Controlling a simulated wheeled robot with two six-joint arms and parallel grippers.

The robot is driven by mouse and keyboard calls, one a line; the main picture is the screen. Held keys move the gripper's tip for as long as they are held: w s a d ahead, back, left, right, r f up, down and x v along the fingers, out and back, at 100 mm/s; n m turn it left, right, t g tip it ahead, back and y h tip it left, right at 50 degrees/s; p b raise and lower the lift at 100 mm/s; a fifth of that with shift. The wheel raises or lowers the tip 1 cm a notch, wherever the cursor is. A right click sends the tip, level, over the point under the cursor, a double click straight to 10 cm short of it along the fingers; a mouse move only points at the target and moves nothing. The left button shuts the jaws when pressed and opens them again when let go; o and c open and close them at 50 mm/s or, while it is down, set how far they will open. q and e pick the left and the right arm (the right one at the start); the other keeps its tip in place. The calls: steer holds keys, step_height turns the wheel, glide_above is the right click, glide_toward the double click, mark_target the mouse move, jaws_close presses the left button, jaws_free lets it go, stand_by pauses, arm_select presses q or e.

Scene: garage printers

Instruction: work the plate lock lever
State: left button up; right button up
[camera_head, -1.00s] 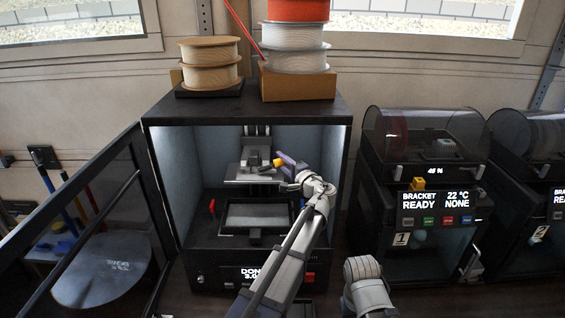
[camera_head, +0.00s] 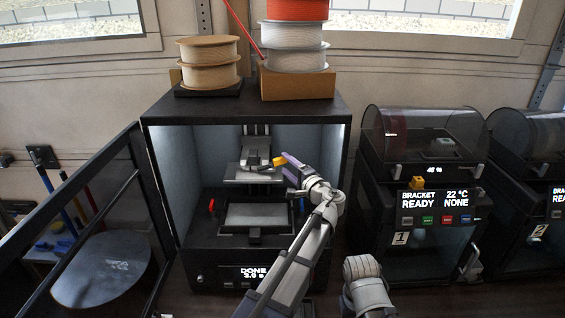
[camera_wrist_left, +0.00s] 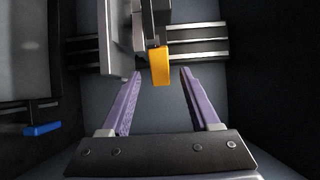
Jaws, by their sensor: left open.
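The plate lock lever has a yellow tip (camera_head: 280,161) and sticks out to the right of the grey plate holder inside the open printer. In the left wrist view the yellow lever tip (camera_wrist_left: 161,66) is between the two purple fingers, near their far ends, with gaps on both sides. My left gripper (camera_head: 287,171) is open inside the printer. Its fingers also show in the left wrist view (camera_wrist_left: 160,90). The build plate (camera_head: 252,174) sits below the lever. My right gripper cannot be made out; a grey arm part shows at the bottom.
The printer (camera_head: 246,104) has its dark door (camera_head: 85,215) swung open to the left. A resin tray (camera_head: 256,233) lies below the plate, with a red knob (camera_head: 211,205) and a blue knob (camera_head: 301,205) beside it. Another printer (camera_head: 425,160) stands at right.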

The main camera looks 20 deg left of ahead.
arm_select(q)
steer(key=shift+v, duration=2)
steer(key=shift+a, duration=0.1)
steer(key=shift+c, duration=0.4)
